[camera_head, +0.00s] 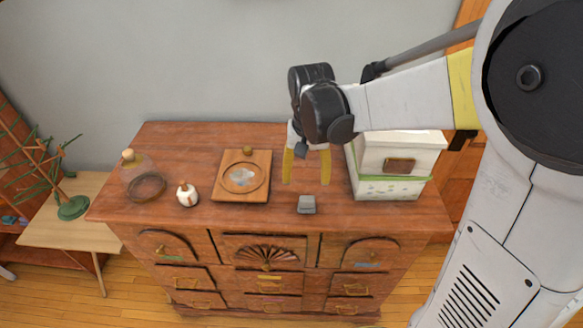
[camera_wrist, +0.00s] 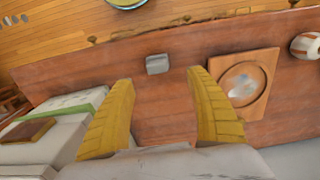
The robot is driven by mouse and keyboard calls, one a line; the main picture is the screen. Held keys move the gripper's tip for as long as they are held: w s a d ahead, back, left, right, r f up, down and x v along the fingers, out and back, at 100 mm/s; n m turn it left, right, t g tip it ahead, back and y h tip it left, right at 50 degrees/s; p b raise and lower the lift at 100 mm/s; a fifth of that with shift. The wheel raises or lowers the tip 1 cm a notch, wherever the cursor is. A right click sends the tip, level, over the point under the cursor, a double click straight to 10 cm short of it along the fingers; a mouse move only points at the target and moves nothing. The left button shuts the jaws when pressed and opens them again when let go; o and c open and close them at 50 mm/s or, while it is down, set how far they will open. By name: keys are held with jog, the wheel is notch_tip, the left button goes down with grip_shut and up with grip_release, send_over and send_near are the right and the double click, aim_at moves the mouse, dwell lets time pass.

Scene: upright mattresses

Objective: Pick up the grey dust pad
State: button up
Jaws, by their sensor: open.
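The grey dust pad (camera_head: 307,204) is a small grey block lying on the dresser top near its front edge. It also shows in the wrist view (camera_wrist: 158,64), beyond the fingertips and roughly between their lines. My gripper (camera_head: 306,182) has two yellow fingers, spread apart and pointing down, with nothing between them. It is above the dresser, a little behind the pad in the head view. In the wrist view my gripper (camera_wrist: 160,76) is open and apart from the pad.
The wooden dresser (camera_head: 215,130) also holds a square wooden board with a round dish (camera_head: 242,176), a small white jar (camera_head: 187,194), a glass dome (camera_head: 138,178) and a white box (camera_head: 398,155) close to the right of my gripper. A grey wall (camera_head: 200,60) stands behind.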

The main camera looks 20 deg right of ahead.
aim_at(307, 198)
notch_tip(307, 198, down, 6)
jog(key=shift+w+d+r+b, duration=0.1)
jog(key=shift+r+b, duration=0.1)
jog(key=shift+b, duration=0.65)
jog(key=f, duration=0.1)
jog(key=f+b, duration=0.1)
jog(key=f, duration=0.1)
jog(key=f+b, duration=0.1)
jog(key=f, duration=0.1)
jog(key=shift+w+d, duration=0.1)
jog(key=shift+d, duration=0.25)
jog(key=c, duration=1.3)
